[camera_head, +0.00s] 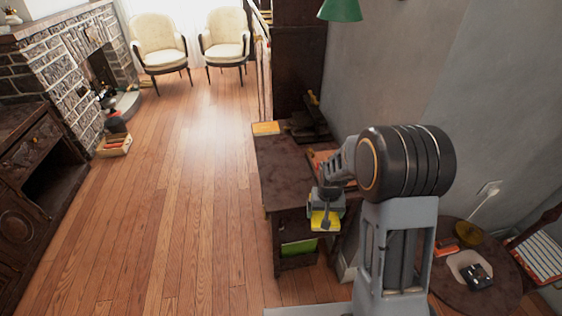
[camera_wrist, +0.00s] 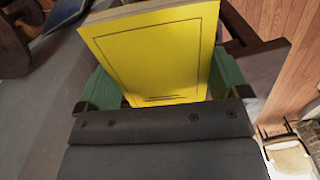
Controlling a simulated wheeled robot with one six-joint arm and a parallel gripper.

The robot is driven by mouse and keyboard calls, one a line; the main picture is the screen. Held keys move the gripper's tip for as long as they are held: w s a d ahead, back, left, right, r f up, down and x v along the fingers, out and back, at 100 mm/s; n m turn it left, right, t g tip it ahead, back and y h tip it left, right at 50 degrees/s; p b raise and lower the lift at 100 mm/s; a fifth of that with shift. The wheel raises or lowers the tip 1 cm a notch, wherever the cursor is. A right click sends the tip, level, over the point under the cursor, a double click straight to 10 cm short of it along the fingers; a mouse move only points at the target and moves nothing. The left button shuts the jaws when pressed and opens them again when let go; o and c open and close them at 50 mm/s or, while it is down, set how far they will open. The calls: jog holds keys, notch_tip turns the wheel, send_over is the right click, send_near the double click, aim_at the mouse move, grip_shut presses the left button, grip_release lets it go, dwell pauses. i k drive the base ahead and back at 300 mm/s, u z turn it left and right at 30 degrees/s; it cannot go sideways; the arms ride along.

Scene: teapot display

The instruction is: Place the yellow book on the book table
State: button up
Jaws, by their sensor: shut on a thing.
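The yellow book (camera_wrist: 155,55) fills the upper middle of the wrist view, held between the green fingers of my gripper (camera_wrist: 158,92). In the head view the yellow book (camera_head: 322,219) shows below my gripper (camera_head: 326,203), in front of the near end of a dark wooden table (camera_head: 285,165). I take this to be the book table, but I cannot be sure. My gripper is shut on the book. I cannot tell whether the book touches the table.
A yellowish book (camera_head: 266,128) lies at the table's far left corner. A green object (camera_head: 298,247) sits on the lower shelf. A small round table (camera_head: 470,295) with several items stands at the lower right. The wooden floor (camera_head: 180,210) to the left is clear.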

aim_at(276, 153)
jog(key=u, duration=0.4)
jog(key=k, duration=1)
jog(key=u, duration=1.25)
jog(key=i, duration=2.6)
jog(key=z, duration=1.05)
jog(key=i, duration=1.05)
jog(key=z, duration=1.55)
jog(key=i, duration=0.5)
jog(key=z, duration=0.35)
